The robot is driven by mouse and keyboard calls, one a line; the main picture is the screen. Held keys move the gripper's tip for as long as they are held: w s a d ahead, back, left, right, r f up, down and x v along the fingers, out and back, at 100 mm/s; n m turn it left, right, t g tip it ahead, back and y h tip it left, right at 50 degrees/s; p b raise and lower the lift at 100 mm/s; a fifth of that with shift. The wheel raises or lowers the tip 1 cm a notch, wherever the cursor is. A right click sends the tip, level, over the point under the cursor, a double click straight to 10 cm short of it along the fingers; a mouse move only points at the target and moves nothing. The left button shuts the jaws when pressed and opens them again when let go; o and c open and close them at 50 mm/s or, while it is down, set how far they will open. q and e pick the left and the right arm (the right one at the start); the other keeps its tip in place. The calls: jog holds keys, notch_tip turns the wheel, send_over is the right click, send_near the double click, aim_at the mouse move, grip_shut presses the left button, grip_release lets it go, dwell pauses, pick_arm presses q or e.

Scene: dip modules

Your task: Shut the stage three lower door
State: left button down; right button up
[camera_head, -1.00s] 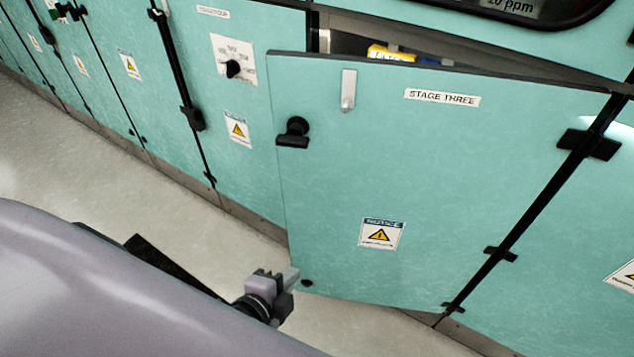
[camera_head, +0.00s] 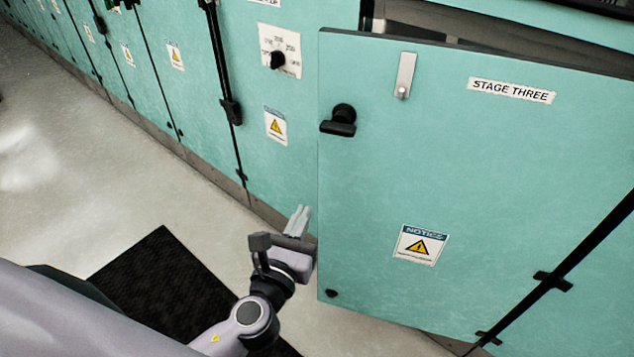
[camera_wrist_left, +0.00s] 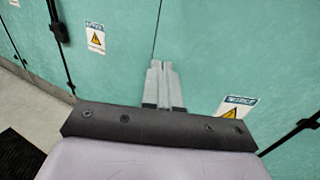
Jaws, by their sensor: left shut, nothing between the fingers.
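The stage three door (camera_head: 400,165) is a teal panel labelled "STAGE THREE", standing ajar in the head view, with a dark gap along its top. It carries a black knob handle (camera_head: 341,120), a metal latch plate (camera_head: 404,76) and a notice sticker (camera_head: 419,245). The black hinges are on its right side. My left gripper (camera_head: 303,220) is shut and empty, beside the lower free edge of the door. I cannot tell whether it touches the door. In the left wrist view the closed fingers (camera_wrist_left: 163,84) point at teal panels, near the door's edge line. My right gripper is not in view.
A neighbouring teal panel with a rotary dial (camera_head: 279,58) and warning sticker (camera_head: 275,126) stands left of the door. More panels run away to the left. The pale floor (camera_head: 60,190) is open, with a dark mat (camera_head: 165,285) beside my arm.

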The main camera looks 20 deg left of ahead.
aim_at(321, 173)
pick_arm(q)
jog(key=w, duration=0.9)
jog(key=shift+w+a, duration=0.2)
jog(key=shift+w, duration=0.1)
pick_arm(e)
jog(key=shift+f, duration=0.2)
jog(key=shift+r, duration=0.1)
